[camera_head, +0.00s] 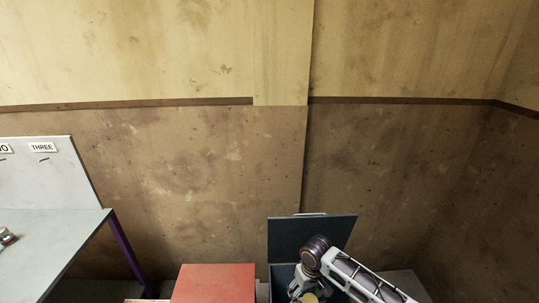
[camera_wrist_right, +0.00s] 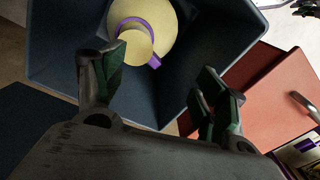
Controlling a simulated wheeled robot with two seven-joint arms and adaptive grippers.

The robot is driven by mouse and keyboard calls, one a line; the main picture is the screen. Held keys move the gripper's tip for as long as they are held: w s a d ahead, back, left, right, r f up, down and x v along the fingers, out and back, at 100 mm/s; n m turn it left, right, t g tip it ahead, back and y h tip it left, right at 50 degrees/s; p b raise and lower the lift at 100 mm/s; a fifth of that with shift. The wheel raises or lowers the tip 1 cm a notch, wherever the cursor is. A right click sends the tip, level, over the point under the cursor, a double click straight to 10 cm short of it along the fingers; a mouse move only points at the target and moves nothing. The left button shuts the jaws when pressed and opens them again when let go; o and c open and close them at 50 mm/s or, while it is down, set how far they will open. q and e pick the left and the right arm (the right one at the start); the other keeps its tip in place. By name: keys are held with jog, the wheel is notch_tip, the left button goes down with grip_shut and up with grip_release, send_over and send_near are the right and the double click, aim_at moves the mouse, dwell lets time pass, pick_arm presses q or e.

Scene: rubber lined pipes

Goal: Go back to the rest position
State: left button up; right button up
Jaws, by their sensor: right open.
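My right gripper (camera_head: 302,289) reaches in from the right over a dark blue bin (camera_head: 283,275) with its lid raised. In the right wrist view the gripper (camera_wrist_right: 163,75) is open, its two fingers well apart, above the bin's (camera_wrist_right: 57,62) opening. Pale yellow round pieces with a purple part (camera_wrist_right: 152,19) lie inside the bin, beyond the fingertips. I cannot tell whether they are one object or two. A bit of yellow (camera_head: 310,298) also shows by the gripper in the head view. My left gripper is not in view.
A red box (camera_head: 213,284) stands just left of the bin; its red top (camera_wrist_right: 265,105) shows in the wrist view. A grey table (camera_head: 50,240) with a purple leg and a panel labelled THREE (camera_head: 41,148) is at the left. Stained walls (camera_head: 200,180) close the back and right.

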jog(key=shift+s+a+r+t+y, duration=1)
jog(key=shift+s+a+r, duration=1.1)
jog(key=shift+s, duration=2.35)
jog(key=s+d+r+m+t+h, duration=0.15)
jog(key=s+d+r, duration=0.25)
jog(key=s+d, duration=0.8)
notch_tip(320, 180, down, 25)
jog(key=s+d+g+p, duration=0.2)
jog(key=p, duration=0.8)
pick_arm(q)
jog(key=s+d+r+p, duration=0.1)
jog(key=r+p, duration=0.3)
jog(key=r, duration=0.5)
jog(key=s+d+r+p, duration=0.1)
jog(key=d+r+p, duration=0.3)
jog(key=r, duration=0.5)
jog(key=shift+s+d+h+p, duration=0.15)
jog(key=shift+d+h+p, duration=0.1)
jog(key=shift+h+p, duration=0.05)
pick_arm(e)
jog(key=s+d+f, duration=0.2)
jog(key=s+f, duration=0.2)
jog(key=s, duration=0.6)
jog(key=s+d+f+h, duration=0.1)
jog(key=s+f, duration=0.4)
jog(key=s, duration=0.5)
jog(key=shift+s+d+f+g, duration=0.2)
jog(key=shift+s+d+g, duration=0.2)
jog(key=shift+d, duration=0.2)
